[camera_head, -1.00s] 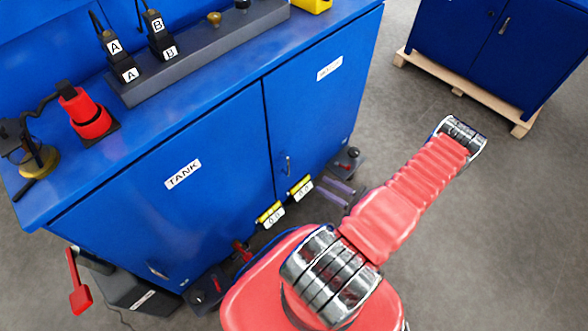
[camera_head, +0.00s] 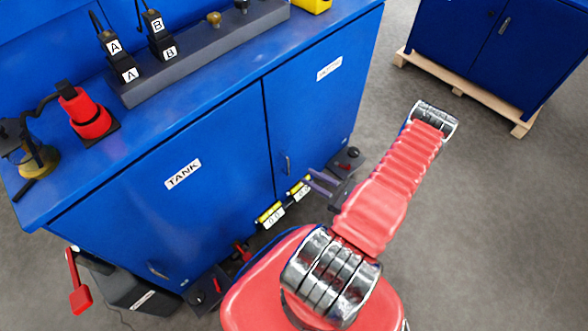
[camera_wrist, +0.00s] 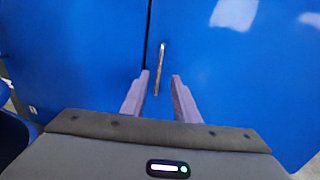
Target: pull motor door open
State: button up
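The motor door (camera_head: 310,110) is the right blue door of the cabinet, with a white label whose text is blurred. It is shut. Its thin metal handle (camera_head: 287,165) stands upright by the seam with the TANK door (camera_head: 190,190). My gripper (camera_head: 311,180) is open and empty, to the right of the handle and close to the door front. In the wrist view the handle (camera_wrist: 160,70) appears between and just beyond the two fingertips (camera_wrist: 161,75). I cannot tell whether the fingers touch anything.
Red and black connectors (camera_head: 85,112) and a grey block (camera_head: 190,60) with plugs A and B stand on the cabinet top. A grey box (camera_head: 135,290) sits at the lower left. Another blue cabinet (camera_head: 500,45) on a pallet (camera_head: 460,90) is at the back right. Grey floor is open on the right.

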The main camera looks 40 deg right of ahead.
jog(key=x, duration=0.7)
jog(key=shift+w, duration=0.35)
jog(key=shift+a, duration=0.1)
jog(key=shift+c, duration=0.4)
grip_shut()
jog(key=shift+s, duration=0.1)
